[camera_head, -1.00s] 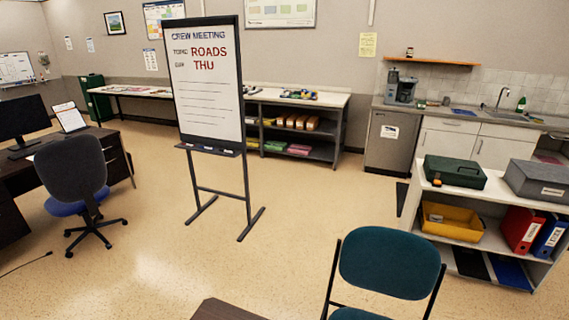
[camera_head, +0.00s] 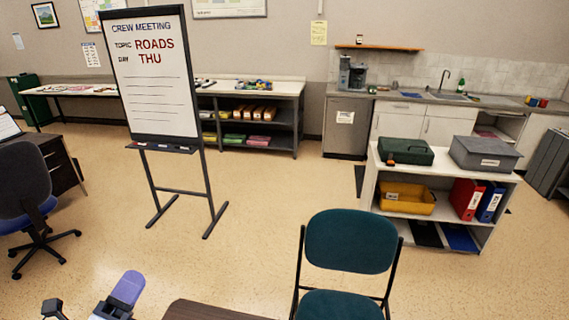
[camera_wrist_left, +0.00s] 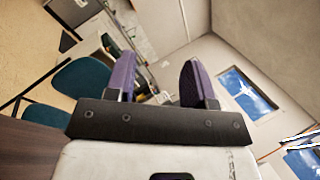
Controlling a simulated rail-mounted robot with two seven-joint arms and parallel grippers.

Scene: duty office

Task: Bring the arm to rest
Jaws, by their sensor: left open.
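My left gripper (camera_head: 92,296) shows at the bottom left of the head view, with a purple finger pad pointing up and away. In the wrist view its two purple fingers (camera_wrist_left: 158,78) stand apart with nothing between them, so it is open and empty. It is in the air, and I see it touching nothing. The rest of the left arm is below the picture. My right gripper is in neither view.
A brown table top (camera_head: 215,311) lies at the bottom edge, with a teal chair (camera_head: 350,242) behind it. A flip-chart stand (camera_head: 155,100) and an office chair (camera_head: 25,190) are on the left. A white shelf (camera_head: 445,168) stands right. The floor between is clear.

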